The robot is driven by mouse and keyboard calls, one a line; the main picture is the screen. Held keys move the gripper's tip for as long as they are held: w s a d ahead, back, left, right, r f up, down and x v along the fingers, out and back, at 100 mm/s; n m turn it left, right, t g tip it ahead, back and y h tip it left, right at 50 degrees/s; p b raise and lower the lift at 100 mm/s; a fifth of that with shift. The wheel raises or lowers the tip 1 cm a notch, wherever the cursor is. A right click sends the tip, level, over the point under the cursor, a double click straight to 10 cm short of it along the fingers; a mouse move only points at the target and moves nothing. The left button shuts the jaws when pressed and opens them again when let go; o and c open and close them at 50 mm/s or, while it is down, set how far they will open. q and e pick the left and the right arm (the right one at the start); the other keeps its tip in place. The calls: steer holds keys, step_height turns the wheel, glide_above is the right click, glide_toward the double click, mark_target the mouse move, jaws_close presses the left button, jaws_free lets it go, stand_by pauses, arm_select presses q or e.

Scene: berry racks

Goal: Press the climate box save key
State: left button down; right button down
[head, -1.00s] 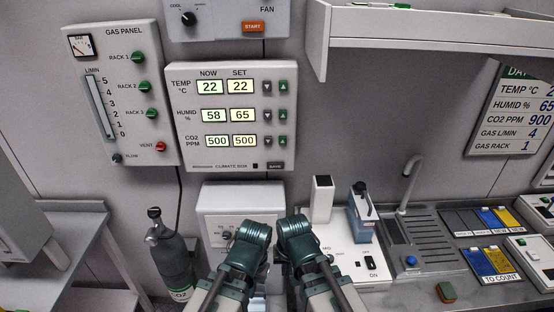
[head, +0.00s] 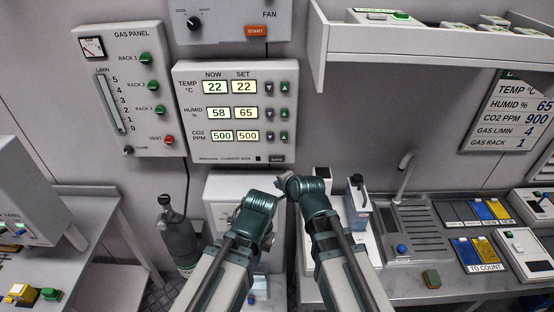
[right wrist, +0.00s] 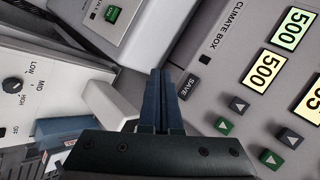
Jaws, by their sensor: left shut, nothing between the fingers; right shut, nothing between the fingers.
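The climate box (head: 186,110) hangs on the wall in the head view. Its SET column reads 22, 65 and 500. Its dark save key (head: 277,159) is at the lower right corner. In the right wrist view the save key (right wrist: 187,85) lies just right of my right gripper's fingertips (right wrist: 161,76), which are shut and empty. I cannot tell whether they touch the panel. In the head view my right gripper (head: 284,182) is just below the save key. My left gripper (head: 262,204) is lower, shut and empty, its fingertips mostly hidden.
The gas panel (head: 116,95) hangs left of the climate box, the fan box (head: 225,22) above it. A shelf (head: 420,45) juts out at upper right. A white box (head: 215,190) stands below, with a gas bottle (head: 178,240) to its left. The wall board (head: 510,115) reads CO2 900.

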glide_toward(276, 162)
steer(key=shift+s+f+x, duration=0.15)
steer(key=shift+x, duration=0.75)
steer(key=shift+s+f+x, duration=0.15)
steer(key=shift+x, duration=0.7)
steer(key=shift+s+f+x, duration=0.15)
steer(key=shift+s+x, duration=0.05)
steer(key=shift+x, duration=0.7)
steer(key=shift+w+a, duration=0.2)
steer(key=shift+w, duration=0.3)
steer(key=shift+w, duration=0.5)
stand_by(0.7)
steer(key=shift+s, duration=0.95)
